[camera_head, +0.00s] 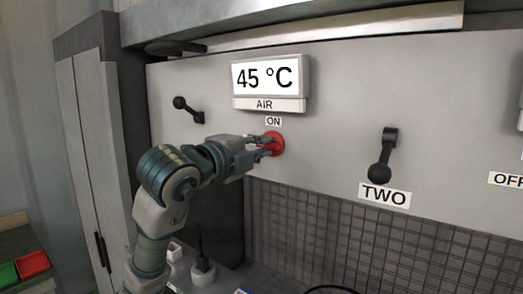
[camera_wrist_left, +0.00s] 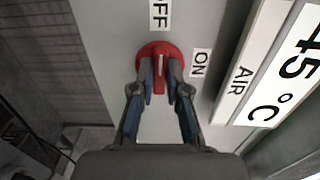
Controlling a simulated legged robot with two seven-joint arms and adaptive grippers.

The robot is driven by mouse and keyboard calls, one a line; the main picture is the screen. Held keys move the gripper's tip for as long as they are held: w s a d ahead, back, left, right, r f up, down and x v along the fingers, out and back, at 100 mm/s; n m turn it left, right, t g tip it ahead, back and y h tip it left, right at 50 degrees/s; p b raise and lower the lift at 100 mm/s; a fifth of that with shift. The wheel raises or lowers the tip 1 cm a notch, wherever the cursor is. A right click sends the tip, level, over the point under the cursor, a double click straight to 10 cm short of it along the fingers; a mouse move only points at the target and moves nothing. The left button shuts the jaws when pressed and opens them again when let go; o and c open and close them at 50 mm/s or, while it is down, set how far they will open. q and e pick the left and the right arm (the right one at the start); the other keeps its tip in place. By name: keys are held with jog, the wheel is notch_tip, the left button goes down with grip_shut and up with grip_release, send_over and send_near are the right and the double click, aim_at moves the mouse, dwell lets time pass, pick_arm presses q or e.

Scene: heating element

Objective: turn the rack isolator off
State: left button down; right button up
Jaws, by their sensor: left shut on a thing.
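The rack isolator is a red round knob (camera_head: 275,144) on the grey panel, below the "AIR" display. It also shows in the left wrist view (camera_wrist_left: 161,50), with its raised red grip between the fingers. An "ON" label (camera_head: 273,121) is above it in the head view. In the wrist view an "OFF" label (camera_wrist_left: 158,14), partly cut off, is at the top edge. My left gripper (camera_head: 264,146) reaches in from the left and is shut on the knob's grip; it also shows in the wrist view (camera_wrist_left: 161,85). My right gripper is not in view.
A display (camera_head: 270,78) reads 45 °C above the knob. A black lever (camera_head: 187,108) is at upper left, and another (camera_head: 384,157) points down above a "TWO" label (camera_head: 385,195). A tiled wall (camera_head: 350,235) lies below the panel.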

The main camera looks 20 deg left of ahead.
pick_arm(q)
jog(key=shift+n, duration=0.3)
jog(key=c, duration=1.2)
grip_release()
jog(key=shift+w+f, duration=0.1)
jog(key=shift+w, duration=0.05)
jog(key=shift+o, duration=0.2)
jog(key=shift+w+a, duration=0.1)
jog(key=shift+a, duration=0.05)
jog(key=v, duration=1.2)
